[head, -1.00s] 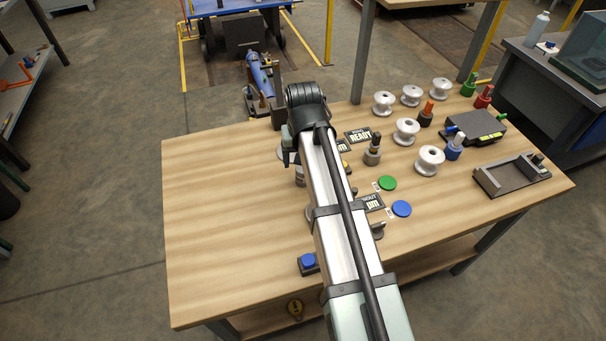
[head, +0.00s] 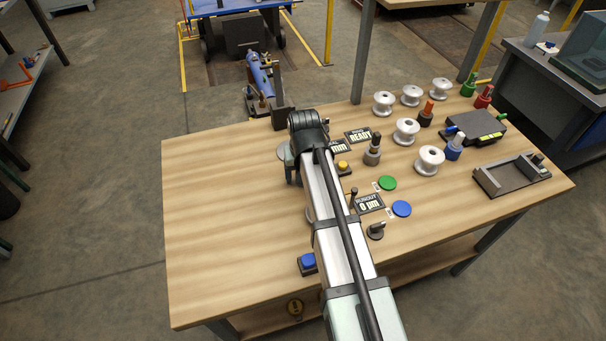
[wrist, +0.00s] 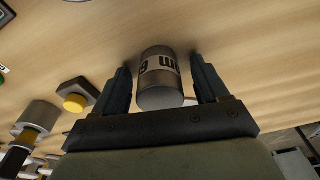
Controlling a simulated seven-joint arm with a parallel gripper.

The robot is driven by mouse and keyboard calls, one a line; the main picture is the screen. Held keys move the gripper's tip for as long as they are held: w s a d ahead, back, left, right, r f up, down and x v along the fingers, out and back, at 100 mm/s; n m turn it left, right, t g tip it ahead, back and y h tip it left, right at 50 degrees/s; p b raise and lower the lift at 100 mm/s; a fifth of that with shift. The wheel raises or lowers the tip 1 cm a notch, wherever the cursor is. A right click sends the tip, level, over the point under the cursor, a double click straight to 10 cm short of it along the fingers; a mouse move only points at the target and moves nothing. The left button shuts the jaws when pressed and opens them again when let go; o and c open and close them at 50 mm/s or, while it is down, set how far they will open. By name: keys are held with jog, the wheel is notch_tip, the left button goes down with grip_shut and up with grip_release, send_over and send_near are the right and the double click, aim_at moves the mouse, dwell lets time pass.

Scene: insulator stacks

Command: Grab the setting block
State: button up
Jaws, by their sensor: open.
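The setting block (wrist: 161,84) appears to be the short grey metal cylinder with a white label and dark lettering, in the middle of the wrist view. It stands on the wooden table. My gripper (wrist: 160,66) is open, with one dark finger on each side of the cylinder. A gap shows beside the right finger; the left finger is very near, and contact cannot be told. In the head view my arm hides the cylinder and most of the gripper.
A blue button (head: 307,262) is near the front. White insulators (head: 406,131) stand further right. The table's left side (head: 220,220) is clear.

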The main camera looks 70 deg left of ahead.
grip_shut()
dwell(0.7)
